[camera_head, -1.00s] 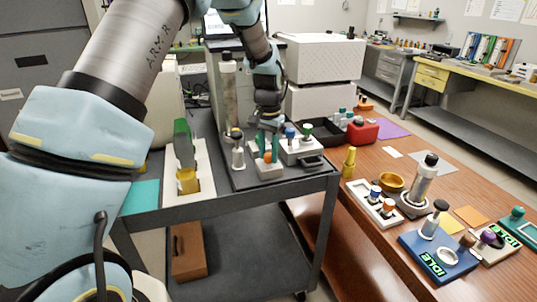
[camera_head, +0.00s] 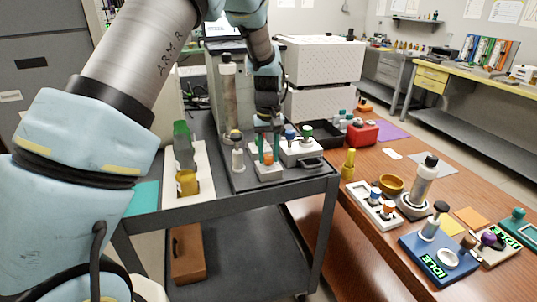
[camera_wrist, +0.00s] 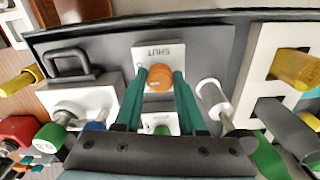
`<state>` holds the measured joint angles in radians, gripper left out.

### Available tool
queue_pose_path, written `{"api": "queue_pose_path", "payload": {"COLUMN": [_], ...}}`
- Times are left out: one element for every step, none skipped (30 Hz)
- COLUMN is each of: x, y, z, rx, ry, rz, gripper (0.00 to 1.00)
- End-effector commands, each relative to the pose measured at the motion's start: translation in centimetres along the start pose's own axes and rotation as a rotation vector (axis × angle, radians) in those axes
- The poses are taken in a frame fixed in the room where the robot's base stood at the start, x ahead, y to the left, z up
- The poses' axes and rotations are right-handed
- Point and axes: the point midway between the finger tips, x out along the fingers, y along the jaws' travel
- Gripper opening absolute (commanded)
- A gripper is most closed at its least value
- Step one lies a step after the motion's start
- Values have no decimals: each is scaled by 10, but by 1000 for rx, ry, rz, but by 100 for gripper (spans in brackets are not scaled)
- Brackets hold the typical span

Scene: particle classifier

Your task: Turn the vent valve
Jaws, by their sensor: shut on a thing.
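The vent valve appears to be the orange round knob (camera_wrist: 160,78) on a white block (camera_wrist: 157,51) marked SHUT, upside down in the wrist view. In the head view the knob (camera_head: 268,160) is small, on the near part of the dark cart-top tray. My gripper (camera_wrist: 159,84) points down with its two green fingers on either side of the knob, closed on it. In the head view my gripper (camera_head: 269,153) stands over the block. The fingers partly hide the knob's sides, and I cannot read its exact angle.
A grey-white cylinder (camera_head: 237,159) stands close left of the valve block. A block with blue and green caps (camera_head: 302,150) and a black handle (camera_head: 311,163) are close right. A tall column (camera_head: 228,95) rises behind. A wooden table (camera_head: 350,210) adjoins at right.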

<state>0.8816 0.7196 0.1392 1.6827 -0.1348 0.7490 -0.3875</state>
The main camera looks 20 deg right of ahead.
Motion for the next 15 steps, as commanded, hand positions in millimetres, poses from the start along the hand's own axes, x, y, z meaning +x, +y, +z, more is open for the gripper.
{"api": "queue_pose_path", "payload": {"x": [-1, -1, -1, -1, -1, -1, -1, -1, -1, -1, -1, -1, -1, -1, -1], "y": [1, 0, 0, 0, 0, 0, 0, 0, 0, 0, 0, 0, 0, 0, 0], "z": [-1, -1, -1, -1, -1, -1, -1, -1, -1, -1, -1, -1, -1, -1, -1], "rx": [-8, -13, -17, -21, -23, -26, -27, -28, -29, -29, -29, -29, -29, -29, -29], "ry": [2, 2, 2, 2, 2, 2, 2, 2, 2, 2, 2, 3, 2, 2, 2], "rz": [1, 1, 1, 1, 1, 1, 1, 1, 1, 1, 1, 1, 1, 1, 1], "gripper": [0, 0, 0, 0, 0, 0, 0, 0, 0, 0, 0, 0, 0, 0, 0]}}
